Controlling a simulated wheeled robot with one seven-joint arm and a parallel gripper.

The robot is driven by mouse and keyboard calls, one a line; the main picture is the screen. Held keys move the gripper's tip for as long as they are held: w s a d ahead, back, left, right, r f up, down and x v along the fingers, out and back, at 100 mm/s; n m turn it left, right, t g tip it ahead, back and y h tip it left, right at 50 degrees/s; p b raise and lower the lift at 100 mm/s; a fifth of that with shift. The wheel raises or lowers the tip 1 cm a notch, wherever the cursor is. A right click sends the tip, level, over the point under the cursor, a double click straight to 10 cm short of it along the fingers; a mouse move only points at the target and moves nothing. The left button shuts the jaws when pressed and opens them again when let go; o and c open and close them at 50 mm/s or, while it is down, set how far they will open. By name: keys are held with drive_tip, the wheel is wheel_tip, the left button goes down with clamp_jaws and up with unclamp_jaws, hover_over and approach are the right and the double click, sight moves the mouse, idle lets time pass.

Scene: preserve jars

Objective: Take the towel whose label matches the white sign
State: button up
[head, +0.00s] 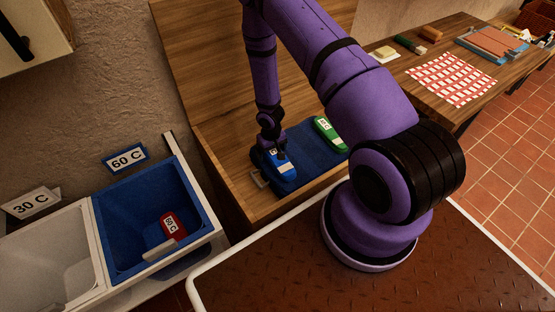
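The white sign (31,203) reads 30 C and stands behind the white bin (45,262) at the left. A rolled blue towel (274,171) with a white label lies on the blue mat (318,146) in a wooden drawer. A green towel (329,134) with a white label lies farther right on that mat. Both labels are too small to read surely. My gripper (281,157) points down at the blue towel, touching or just above it. Its fingers are too small and dark to show whether they grip. A red towel (173,226), its label apparently 60 C, lies in the blue bin.
The blue bin (106,224) has a blue-framed 60 C sign (125,158) behind it. My arm crosses the right of the drawer. A wooden table (480,50) with a checked cloth (450,78) stands at the back right.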

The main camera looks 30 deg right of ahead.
drive_tip(key=c, duration=0.9)
drive_tip(key=shift+r, duration=0.15)
